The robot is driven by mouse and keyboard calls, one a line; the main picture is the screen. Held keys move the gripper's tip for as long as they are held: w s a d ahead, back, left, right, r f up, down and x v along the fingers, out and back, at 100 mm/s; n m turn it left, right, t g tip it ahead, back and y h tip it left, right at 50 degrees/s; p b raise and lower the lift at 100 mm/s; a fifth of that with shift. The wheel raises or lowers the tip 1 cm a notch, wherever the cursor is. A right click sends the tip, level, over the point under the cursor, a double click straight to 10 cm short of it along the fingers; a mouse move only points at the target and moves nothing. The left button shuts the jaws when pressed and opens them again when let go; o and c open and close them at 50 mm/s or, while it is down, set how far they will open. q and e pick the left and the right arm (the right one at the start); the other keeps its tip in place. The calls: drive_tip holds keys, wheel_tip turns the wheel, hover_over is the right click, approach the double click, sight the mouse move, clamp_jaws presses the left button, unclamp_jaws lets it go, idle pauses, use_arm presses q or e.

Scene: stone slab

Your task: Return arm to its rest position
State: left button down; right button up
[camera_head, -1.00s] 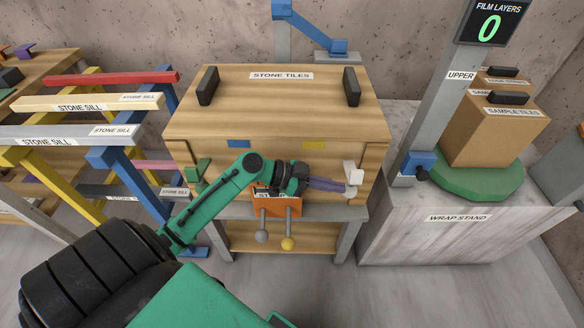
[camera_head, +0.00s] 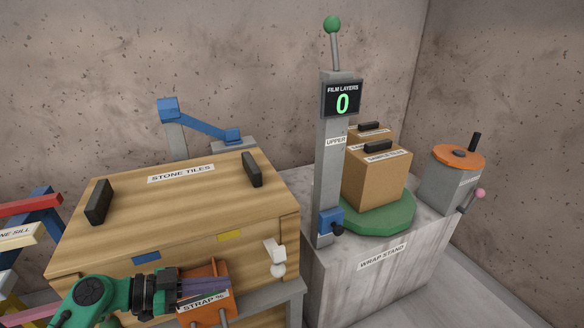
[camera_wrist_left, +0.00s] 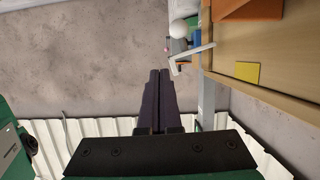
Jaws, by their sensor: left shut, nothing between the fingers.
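My left arm comes in at the lower left of the head view, green with a dark wrist. Its gripper (camera_head: 205,285) is in front of the wooden stone tiles crate (camera_head: 215,203), by an orange strap box (camera_head: 208,310) with a partly hidden label. In the left wrist view the two dark purple fingers (camera_wrist_left: 160,100) lie together with nothing between them. The crate's wooden side (camera_wrist_left: 250,45) is to their right there, with a yellow patch (camera_wrist_left: 247,72) on it. I cannot tell from the head view whether the fingers touch anything. My right gripper is not in view.
The wrap stand (camera_head: 385,268) is right of the crate, with a grey post (camera_head: 328,190), a display reading 0, and sample tiles boxes (camera_head: 376,180) on a green turntable (camera_head: 385,218). A grey canister (camera_head: 445,185) stands further right. Coloured sill racks (camera_head: 30,215) are at the left.

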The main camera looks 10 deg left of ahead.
use_arm(q)
drive_tip(key=s+f+n+g+y, duration=0.1)
drive_tip(key=s+f+y, duration=0.1)
drive_tip(key=f, duration=0.2)
drive_tip(key=s+d+f+n+g+y, duration=0.1)
drive_tip(key=s+f+y, duration=0.1)
drive_tip(key=f, duration=0.2)
drive_tip(key=s+f+n+g+y, duration=0.1)
drive_tip(key=s+f+n+y, duration=0.1)
drive_tip(key=f, duration=0.2)
drive_tip(key=shift+s+d+f, duration=0.15)
drive_tip(key=shift+d+f, duration=0.15)
drive_tip(key=shift+f, duration=0.05)
drive_tip(key=s+a+n+g+y, duration=0.1)
drive_tip(key=s+a+n+y, duration=0.1)
drive_tip(key=s+n+y, duration=0.3)
drive_tip(key=s+a+f+g+y+p, duration=0.1)
drive_tip(key=s+f+p, duration=0.25)
drive_tip(key=f, duration=0.65)
drive_tip(key=s+f+g+p, duration=0.15)
drive_tip(key=f+p, duration=0.35)
drive_tip(key=f, duration=0.6)
drive_tip(key=s+a+f+p, duration=0.1)
drive_tip(key=s+f, duration=0.1)
drive_tip(key=s, duration=0.4)
drive_tip(key=s+a+f+p, duration=0.1)
drive_tip(key=s+f, duration=0.2)
drive_tip(key=s, duration=0.4)
drive_tip(key=shift+a+f, duration=0.25)
drive_tip(key=shift+a, duration=0.05)
